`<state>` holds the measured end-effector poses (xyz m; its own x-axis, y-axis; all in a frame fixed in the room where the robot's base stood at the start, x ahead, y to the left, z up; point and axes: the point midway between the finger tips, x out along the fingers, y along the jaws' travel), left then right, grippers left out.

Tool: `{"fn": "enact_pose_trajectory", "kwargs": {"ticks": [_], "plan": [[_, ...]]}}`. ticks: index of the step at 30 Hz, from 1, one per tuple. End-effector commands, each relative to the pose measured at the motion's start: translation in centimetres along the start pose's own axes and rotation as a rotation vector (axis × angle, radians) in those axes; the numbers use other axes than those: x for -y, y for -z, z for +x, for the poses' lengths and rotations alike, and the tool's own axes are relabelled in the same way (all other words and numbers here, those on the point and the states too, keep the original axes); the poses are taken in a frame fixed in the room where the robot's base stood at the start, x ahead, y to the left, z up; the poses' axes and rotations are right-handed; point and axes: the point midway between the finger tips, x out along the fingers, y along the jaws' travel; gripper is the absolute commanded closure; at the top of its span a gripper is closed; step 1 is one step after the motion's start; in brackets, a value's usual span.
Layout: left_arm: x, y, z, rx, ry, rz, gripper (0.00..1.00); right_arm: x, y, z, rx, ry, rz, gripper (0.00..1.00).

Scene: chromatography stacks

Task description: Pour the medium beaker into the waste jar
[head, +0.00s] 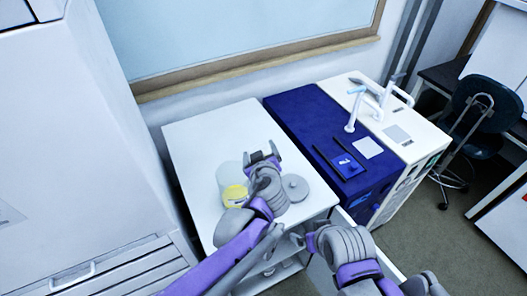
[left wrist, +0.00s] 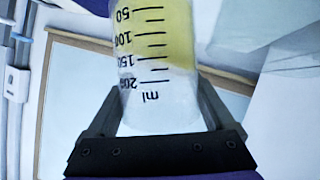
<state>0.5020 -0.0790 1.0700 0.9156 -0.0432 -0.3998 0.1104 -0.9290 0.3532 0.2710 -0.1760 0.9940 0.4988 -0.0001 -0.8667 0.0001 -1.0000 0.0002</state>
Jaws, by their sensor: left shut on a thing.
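My left gripper (head: 262,156) is over the white table. In the left wrist view, its fingers are shut on a clear graduated beaker (left wrist: 155,100). The beaker's printing appears upside down there, and yellow liquid fills the part towards the 50 mark. In the head view, I cannot make out the beaker clearly at the gripper. A pale translucent jar (head: 229,174) with yellow in its lower part stands just left of the left gripper. The left wrist view also shows a pale clear surface (left wrist: 255,30) at right. My right gripper (head: 312,240) is near the table's front edge; its fingers are unclear.
A round grey lid-like disc (head: 295,187) lies on the white table (head: 200,135), right of the left wrist. A blue counter (head: 305,110) and a white sink unit (head: 405,150) with taps adjoin at right. The table's back part is clear.

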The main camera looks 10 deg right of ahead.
Motion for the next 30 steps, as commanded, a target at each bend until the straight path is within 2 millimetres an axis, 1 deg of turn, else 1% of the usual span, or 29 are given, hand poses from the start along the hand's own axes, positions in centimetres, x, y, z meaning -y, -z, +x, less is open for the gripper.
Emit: {"fn": "enact_pose_trajectory", "kwargs": {"ticks": [11, 19, 30], "plan": [[0.1, 0.1, -0.2, 0.002, -0.006, -0.016, 0.87, 0.0, 0.4, -0.2, -0.004, 0.000, 0.000, 0.00], [0.7, 0.8, -0.3, 0.011, -0.038, -0.092, 0.87, 0.0, 1.1, -0.7, -0.013, 0.000, 0.000, 0.00], [0.8, 0.7, -0.3, 0.015, -0.042, -0.101, 0.87, 0.0, 1.1, -0.6, -0.012, 0.000, 0.000, 0.00]]}}
